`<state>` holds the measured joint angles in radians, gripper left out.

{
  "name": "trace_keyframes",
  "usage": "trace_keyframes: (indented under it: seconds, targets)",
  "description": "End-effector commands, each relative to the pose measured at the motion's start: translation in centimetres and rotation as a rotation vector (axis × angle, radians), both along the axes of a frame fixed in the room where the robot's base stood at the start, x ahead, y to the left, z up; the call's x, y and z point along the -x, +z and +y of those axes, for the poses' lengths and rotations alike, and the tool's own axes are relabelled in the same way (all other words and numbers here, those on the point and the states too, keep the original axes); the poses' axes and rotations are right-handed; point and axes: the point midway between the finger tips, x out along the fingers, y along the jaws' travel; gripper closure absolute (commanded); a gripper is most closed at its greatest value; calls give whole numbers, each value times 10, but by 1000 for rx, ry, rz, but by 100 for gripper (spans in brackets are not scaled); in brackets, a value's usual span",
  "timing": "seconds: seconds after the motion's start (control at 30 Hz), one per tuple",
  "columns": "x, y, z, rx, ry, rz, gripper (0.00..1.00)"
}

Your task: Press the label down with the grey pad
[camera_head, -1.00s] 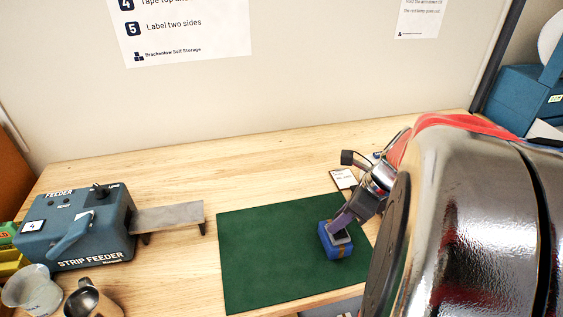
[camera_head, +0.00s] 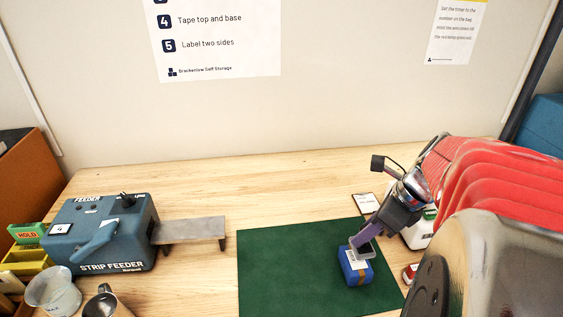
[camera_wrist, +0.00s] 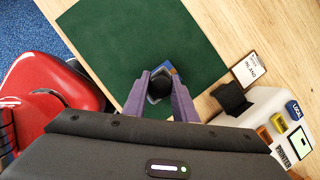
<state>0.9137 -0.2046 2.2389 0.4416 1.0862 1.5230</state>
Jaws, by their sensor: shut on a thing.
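A small blue carton (camera_head: 355,274) with a brown tape strip stands on the green mat (camera_head: 285,265), near its right side. A white label (camera_head: 357,264) shows on its top. My gripper (camera_head: 366,238) is over the carton, its purple fingers shut on the grey pad (camera_head: 360,248). The pad is at the carton's top, beside the visible part of the label; I cannot tell whether it touches. In the wrist view, a round black knob (camera_wrist: 160,87) is between my fingertips and hides most of the carton (camera_wrist: 172,70).
A strip feeder (camera_head: 100,235) with a grey ledge (camera_head: 190,231) stands left of the mat. A beaker (camera_head: 53,291) and a metal cup (camera_head: 104,303) are at front left. A card (camera_head: 366,203) and a white printer (camera_wrist: 265,120) are right of the mat. The mat's left part is clear.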

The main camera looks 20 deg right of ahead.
Motion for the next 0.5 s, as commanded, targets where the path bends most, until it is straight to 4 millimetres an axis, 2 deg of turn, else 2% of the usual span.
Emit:
trace_keyframes:
  seconds: [0.3, 0.5]
  targets:
    - [0, 18, -1, 1, -1, -2, 93]
    - [0, 24, 0, -1, -1, -1, 93]
